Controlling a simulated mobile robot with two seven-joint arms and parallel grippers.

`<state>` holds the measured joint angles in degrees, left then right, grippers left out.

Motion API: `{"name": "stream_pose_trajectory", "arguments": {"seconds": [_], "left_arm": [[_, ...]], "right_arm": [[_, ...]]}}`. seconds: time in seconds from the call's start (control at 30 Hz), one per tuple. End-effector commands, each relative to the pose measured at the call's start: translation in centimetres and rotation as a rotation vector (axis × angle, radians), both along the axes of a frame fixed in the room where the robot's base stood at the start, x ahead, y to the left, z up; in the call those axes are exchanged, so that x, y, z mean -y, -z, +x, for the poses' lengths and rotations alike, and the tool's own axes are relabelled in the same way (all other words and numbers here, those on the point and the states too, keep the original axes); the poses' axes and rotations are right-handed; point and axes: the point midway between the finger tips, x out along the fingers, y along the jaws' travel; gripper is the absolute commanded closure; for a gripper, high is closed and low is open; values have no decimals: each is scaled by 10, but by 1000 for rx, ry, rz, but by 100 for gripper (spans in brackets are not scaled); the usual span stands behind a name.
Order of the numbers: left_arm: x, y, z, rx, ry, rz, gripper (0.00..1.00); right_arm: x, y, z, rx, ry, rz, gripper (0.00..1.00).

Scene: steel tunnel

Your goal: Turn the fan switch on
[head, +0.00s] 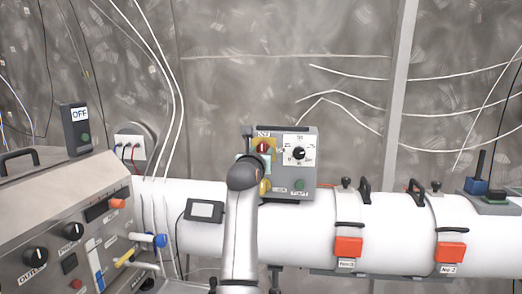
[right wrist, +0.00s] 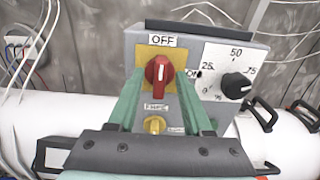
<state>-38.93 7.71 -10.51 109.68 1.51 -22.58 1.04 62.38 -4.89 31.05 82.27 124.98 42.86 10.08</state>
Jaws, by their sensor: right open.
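The fan switch is a red rotary knob (right wrist: 158,73) on a yellow plate on the front of a grey control box (head: 299,165). In the right wrist view its handle stands upright, toward the OFF label above; an ON label is at its right. The knob also shows in the head view (head: 264,146), partly behind my arm. My right gripper (right wrist: 162,82) is open, its green fingers reaching toward the box on either side of the knob. I cannot tell whether they touch it. My left gripper is not in view.
A black dial (right wrist: 236,86) sits close right of the knob, and a smaller yellow knob (right wrist: 155,125) is below it. A large white pipe (head: 385,228) with red clamps runs below the box. A control console (head: 70,235) stands at the left.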

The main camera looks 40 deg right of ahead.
Motion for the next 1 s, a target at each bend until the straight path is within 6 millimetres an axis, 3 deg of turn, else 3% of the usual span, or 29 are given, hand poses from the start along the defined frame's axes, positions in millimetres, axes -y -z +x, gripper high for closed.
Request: {"name": "stream_pose_trajectory", "arguments": {"seconds": [0.27, 0.7, 1.0], "left_arm": [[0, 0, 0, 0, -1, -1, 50], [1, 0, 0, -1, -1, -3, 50], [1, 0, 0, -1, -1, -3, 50]], "right_arm": [[1, 0, 1, 0, 1, 0, 50], [1, 0, 1, 0, 1, 0, 98], [1, 0, 1, -1, 1, 1, 100]]}}
